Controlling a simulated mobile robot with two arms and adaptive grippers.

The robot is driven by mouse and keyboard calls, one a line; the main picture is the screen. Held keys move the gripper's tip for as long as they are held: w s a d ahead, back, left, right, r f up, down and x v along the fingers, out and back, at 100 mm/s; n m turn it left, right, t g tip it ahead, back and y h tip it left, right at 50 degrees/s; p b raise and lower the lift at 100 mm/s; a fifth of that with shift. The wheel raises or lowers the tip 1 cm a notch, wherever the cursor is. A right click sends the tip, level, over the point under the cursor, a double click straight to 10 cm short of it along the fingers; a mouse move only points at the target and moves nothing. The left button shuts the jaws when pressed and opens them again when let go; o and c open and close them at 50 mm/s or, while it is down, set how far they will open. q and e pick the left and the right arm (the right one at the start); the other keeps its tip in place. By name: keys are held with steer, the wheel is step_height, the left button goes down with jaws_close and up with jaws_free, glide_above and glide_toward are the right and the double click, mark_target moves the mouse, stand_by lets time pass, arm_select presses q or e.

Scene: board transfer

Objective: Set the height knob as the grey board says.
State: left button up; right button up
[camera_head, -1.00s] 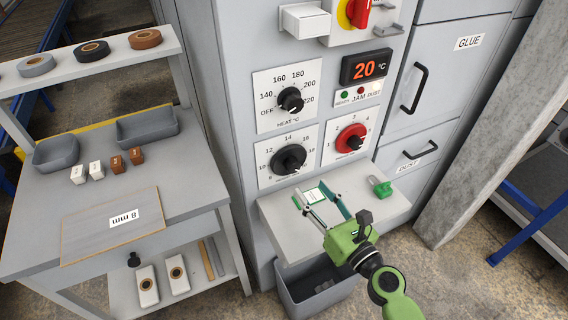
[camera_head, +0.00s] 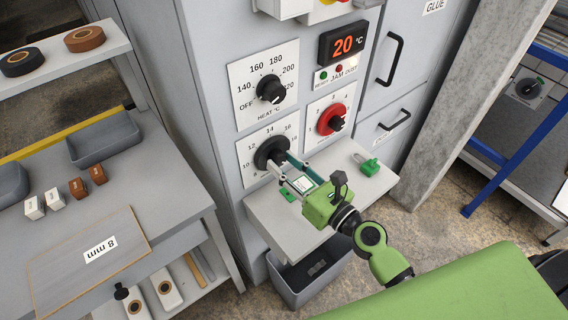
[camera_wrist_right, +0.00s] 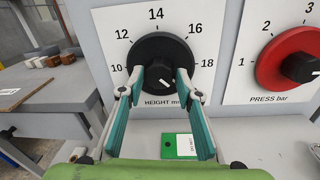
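The height knob (camera_head: 271,152) is a round black dial with a raised grip bar, on a white plate on the machine front. The wrist view shows the knob (camera_wrist_right: 158,48) with numbers from 10 to 18 visible; its lower-left scale is hidden by a finger. A white mark shows low on the grip bar; the exact setting is unclear. My right gripper (camera_wrist_right: 160,78) is open, its fingertips on either side of the bar, with apparent small gaps. The grey board (camera_head: 85,268) lies on the left bench, labelled 8 mm. My left gripper is not in view.
A red press knob (camera_head: 331,119) sits right of the height knob, and a black heat knob (camera_head: 270,88) above. A green tag with a white label (camera_wrist_right: 170,146) and a green clip-like piece (camera_head: 368,166) lie on the ledge (camera_head: 275,228) below. A grey bin (camera_head: 300,285) stands underneath.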

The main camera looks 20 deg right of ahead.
steer(key=c, duration=0.5)
steer(key=shift+n, duration=0.4)
